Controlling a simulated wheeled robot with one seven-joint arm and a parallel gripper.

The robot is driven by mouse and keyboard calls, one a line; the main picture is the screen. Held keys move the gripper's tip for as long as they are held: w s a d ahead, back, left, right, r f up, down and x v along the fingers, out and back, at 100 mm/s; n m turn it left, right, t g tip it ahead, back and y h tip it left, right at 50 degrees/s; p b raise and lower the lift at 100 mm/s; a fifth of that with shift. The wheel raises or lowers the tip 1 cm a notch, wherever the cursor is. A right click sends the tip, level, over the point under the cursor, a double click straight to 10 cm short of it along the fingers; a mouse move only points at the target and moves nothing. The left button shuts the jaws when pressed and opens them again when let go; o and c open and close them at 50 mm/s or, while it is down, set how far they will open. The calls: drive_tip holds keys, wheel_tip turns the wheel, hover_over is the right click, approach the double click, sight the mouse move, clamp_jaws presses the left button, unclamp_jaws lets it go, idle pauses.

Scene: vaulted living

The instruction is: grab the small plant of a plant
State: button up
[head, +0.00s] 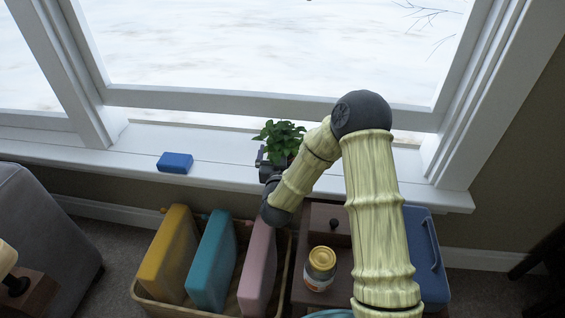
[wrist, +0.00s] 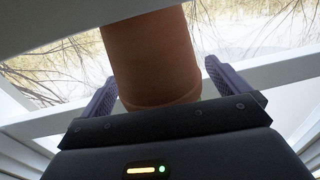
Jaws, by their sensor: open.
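The small plant (head: 280,138) has green leaves and stands at the white window sill, partly hidden behind my arm in the head view. Its brown pot (wrist: 150,58) fills the middle of the wrist view, between the two fingers of my gripper (wrist: 162,88). The fingers are open, one on each side of the pot, with a visible gap on both sides. The pot is mostly hidden there.
A blue block (head: 175,162) lies on the window sill (head: 110,155) to the left. Below are a wooden crate with yellow (head: 168,254), teal (head: 211,260) and pink (head: 257,266) items, and a dark cabinet with a jar (head: 320,267). A grey sofa (head: 45,240) is at left.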

sight(282, 152)
idle(0.3)
drive_tip(key=c, duration=1.3)
drive_tip(key=shift+r, duration=0.1)
wheel_tip(282, 152, up, 10)
drive_tip(key=p, duration=0.5)
